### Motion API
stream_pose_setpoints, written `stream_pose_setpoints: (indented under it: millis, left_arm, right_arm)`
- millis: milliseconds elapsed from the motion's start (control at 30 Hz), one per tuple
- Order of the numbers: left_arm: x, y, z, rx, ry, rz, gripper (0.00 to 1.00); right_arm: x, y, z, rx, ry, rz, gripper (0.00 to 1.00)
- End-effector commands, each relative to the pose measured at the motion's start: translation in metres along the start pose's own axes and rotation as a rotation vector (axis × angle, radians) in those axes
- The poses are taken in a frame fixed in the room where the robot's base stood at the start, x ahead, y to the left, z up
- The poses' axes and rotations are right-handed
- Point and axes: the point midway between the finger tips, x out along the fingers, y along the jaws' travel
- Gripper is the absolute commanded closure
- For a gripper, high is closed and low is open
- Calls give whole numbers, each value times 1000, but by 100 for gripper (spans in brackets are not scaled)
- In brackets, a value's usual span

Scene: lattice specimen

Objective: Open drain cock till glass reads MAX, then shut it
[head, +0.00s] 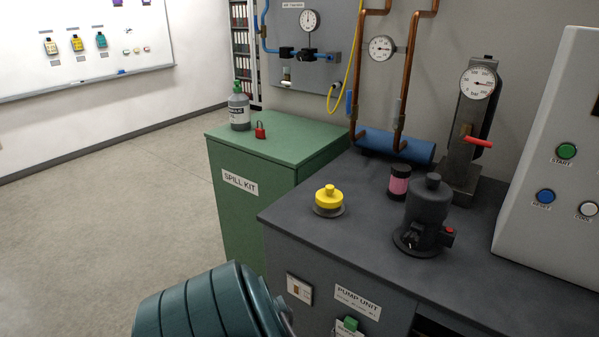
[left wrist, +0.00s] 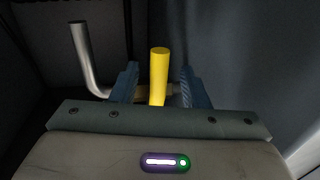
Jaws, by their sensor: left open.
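A yellow handle (left wrist: 159,72), which looks like the drain cock's lever, stands upright between the fingers of my left gripper (left wrist: 160,90) in the left wrist view. The fingers are open, one on each side of it; I cannot tell whether either touches it. A bent silver pipe (left wrist: 84,60) rises left of the gripper. In the head view my left arm fills the bottom edge, and its gripper and the cock are hidden. A small white plate with a brownish window (head: 299,289) is on the cabinet front; I cannot read a MAX mark on it. My right gripper is not in view.
Floor at left is clear.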

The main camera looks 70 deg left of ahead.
Motion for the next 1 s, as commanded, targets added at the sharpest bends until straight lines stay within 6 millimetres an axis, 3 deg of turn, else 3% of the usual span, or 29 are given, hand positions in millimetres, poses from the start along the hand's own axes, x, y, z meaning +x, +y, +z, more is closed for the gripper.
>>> stream_pose_setpoints:
  millis: [133,300,500,700,1000]
  left_arm:
    - [-22,0,0,0,-3,1,59]
    - [-58,0,0,-1,-3,-1,59]
    - [-91,0,1,0,-2,0,59]
    - [-104,0,0,0,1,-1,59]
    - [-106,0,4,4,-11,28,59]
  right_arm:
    - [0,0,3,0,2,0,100]
    - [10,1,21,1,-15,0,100]
    - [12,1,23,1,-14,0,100]
    - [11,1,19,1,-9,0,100]
    - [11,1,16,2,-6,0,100]
